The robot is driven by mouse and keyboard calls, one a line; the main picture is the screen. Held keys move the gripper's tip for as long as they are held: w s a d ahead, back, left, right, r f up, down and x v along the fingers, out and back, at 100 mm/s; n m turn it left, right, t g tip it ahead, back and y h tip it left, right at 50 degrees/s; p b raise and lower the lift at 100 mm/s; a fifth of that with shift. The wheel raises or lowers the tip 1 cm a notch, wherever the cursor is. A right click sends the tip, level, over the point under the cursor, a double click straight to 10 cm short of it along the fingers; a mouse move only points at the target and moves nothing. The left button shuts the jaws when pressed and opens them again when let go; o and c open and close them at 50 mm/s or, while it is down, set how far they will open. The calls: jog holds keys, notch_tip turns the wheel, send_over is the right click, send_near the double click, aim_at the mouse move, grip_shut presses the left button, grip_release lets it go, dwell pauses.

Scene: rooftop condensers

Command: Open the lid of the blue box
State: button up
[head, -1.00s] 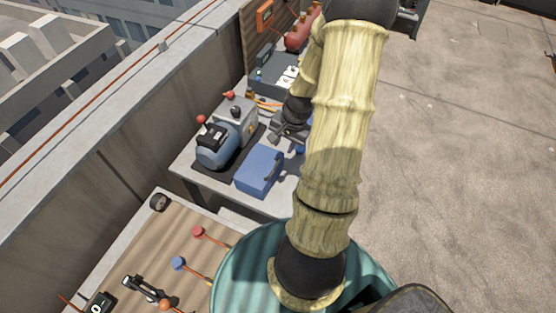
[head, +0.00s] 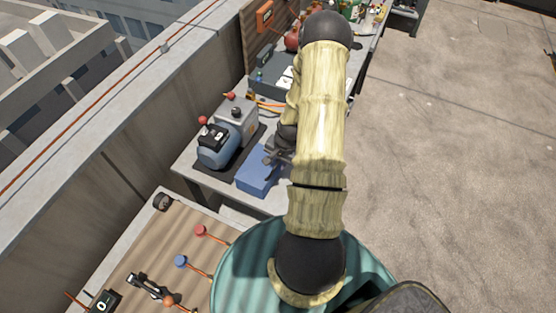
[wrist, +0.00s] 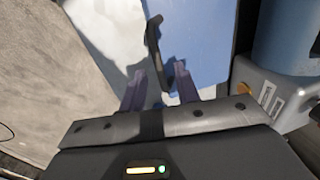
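The blue box (head: 257,180) sits on the grey bench, partly covered by my arm in the head view. In the wrist view its blue lid (wrist: 203,38) looks shut, with a dark handle (wrist: 153,42) along its left edge. My gripper (wrist: 160,72) is open. Its two fingers point at the handle, one on each side of its near end in the picture. I cannot tell whether they touch it. In the head view my gripper (head: 277,156) is over the far right part of the box, and the handle is hidden there.
A blue and grey pump (head: 218,146) with red knobs stands on a dark mat just left of the box. The grey bench (head: 205,186) runs along the parapet wall. A wooden board (head: 155,250) with several levers lies nearer. The concrete floor at the right is clear.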

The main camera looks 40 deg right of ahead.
grip_shut()
jog(key=shift+w+r, duration=0.1)
jog(key=shift+w, duration=0.05)
dwell(0.4)
